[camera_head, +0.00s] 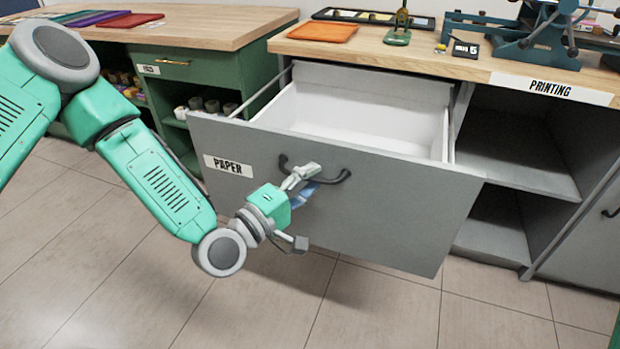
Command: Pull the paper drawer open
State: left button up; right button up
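The paper drawer (400,198) is a grey drawer with a white "PAPER" label (228,166) on its front. It stands pulled well out of the bench, and its white inside (370,112) looks empty. Its dark curved handle (338,179) is on the upper part of the front. The fingers hide part of the handle. My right gripper is not in view.
The wooden worktop (440,62) above carries an orange tray (323,31) and a blue press (548,35). Open grey shelves (515,150) under a "PRINTING" label are at the right. A green cabinet (200,72) stands at the left. The tiled floor (400,310) before the drawer is clear.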

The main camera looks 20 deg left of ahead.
pick_arm(q)
jog(key=shift+s+r, duration=0.1)
jog(key=v, duration=1.1)
jog(key=shift+s+a, duration=0.2)
jog(key=shift+s, duration=0.15)
jog(key=shift+d+f, duration=0.1)
jog(key=shift+f, duration=0.15)
jog(key=s+d+f+m+g+y+p, duration=0.1)
jog(key=s+d+f+m+g+p, duration=0.25)
jog(key=s+f+m+g, duration=0.6)
jog(key=s+a+f+m+g+y+p, duration=0.3)
jog(key=s+a+g+y, duration=0.4)
jog(key=s+a, duration=0.3)
notch_tip(320, 180, down, 3)
jog(key=shift+a+r+m+p, duration=0.15)
jog(key=shift+a+m+p, duration=0.2)
jog(key=shift+p, duration=0.4)
